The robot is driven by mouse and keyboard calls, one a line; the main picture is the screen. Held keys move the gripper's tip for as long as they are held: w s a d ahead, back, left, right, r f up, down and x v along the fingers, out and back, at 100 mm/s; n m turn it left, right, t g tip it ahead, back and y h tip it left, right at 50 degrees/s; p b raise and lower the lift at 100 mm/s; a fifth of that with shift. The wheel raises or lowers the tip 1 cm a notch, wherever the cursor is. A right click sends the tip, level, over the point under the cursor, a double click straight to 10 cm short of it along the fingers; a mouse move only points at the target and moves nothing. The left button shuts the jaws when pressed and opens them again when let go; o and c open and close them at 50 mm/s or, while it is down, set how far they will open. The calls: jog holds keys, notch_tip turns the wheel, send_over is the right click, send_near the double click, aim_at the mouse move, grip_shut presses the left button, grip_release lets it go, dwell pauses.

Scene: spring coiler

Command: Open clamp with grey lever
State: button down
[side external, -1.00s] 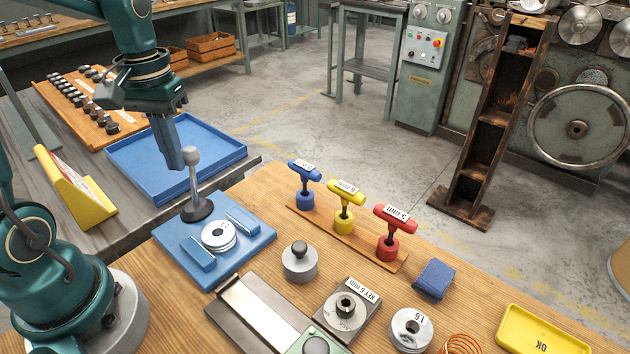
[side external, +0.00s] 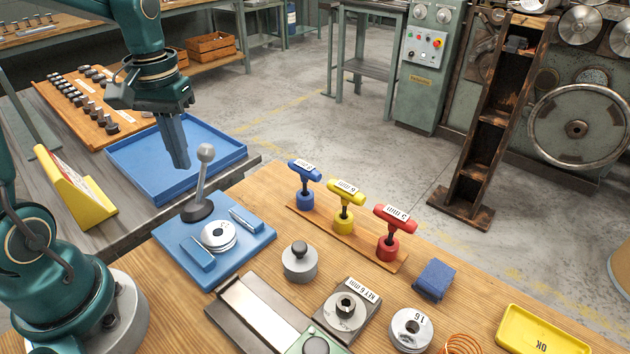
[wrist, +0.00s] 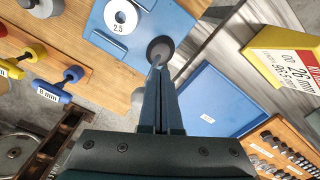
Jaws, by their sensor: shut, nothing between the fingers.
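The grey lever (side external: 202,175) has a round knob and stands on a dark round base on the blue clamp plate (side external: 255,243). It leans to the right in the side view. My gripper (side external: 181,166) is shut and empty, its fingertips just left of the lever near the knob. Whether they touch it I cannot tell. A metal ring stack (side external: 218,236) sits on the plate between two blue blocks.
A blue tray (side external: 226,150) lies behind the lever and a yellow sign (side external: 80,190) stands to the left. Blue, yellow and red T-handled tools (side external: 346,205) stand in a wooden strip to the right. A knobbed grey cylinder (side external: 299,264) stands right of the plate.

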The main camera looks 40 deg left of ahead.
jog(key=shift+s, duration=0.35)
notch_tip(320, 180, up, 8)
jog(key=shift+f, duration=0.25)
